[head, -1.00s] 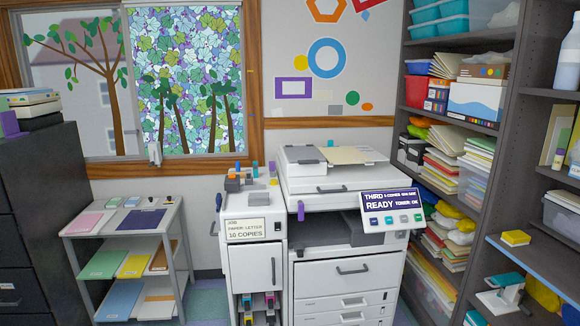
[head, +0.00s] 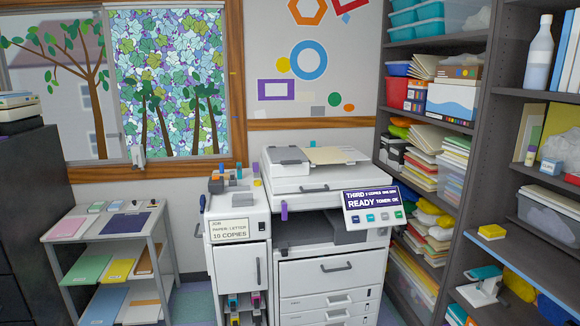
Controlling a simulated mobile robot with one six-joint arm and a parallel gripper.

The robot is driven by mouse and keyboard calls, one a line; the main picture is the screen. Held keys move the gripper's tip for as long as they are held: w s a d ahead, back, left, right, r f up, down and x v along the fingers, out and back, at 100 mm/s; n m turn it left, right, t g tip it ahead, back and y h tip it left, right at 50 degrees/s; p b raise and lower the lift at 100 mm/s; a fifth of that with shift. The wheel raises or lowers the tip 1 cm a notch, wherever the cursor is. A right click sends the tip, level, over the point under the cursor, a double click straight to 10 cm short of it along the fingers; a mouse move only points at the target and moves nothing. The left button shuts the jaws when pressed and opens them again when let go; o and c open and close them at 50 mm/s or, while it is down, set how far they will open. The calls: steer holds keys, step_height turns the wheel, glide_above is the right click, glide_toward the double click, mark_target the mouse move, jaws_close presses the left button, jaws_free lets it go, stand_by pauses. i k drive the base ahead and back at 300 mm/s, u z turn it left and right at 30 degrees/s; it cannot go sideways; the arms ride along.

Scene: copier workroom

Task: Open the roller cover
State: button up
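The white copier (head: 325,183) stands against the back wall in the head view. On its lid is a document feeder with a dark grey top cover (head: 287,156) at the left, which looks closed. Cream paper (head: 330,155) lies beside that cover to the right. Which part is the roller cover is not clear. A purple tab (head: 284,211) sits at the copier's left front edge. The drawer fronts (head: 330,270) below are shut. My gripper is not in view.
A white side cabinet (head: 236,262) stands directly left of the copier, with small blocks on top. A low paper shelf (head: 152,232) stands further left. Tall dark shelves (head: 482,140) close off the right side. A dark cabinet (head: 35,210) is at far left.

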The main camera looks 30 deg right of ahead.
mark_target(291, 155)
steer(key=z, duration=0.05)
steer(key=i, duration=1)
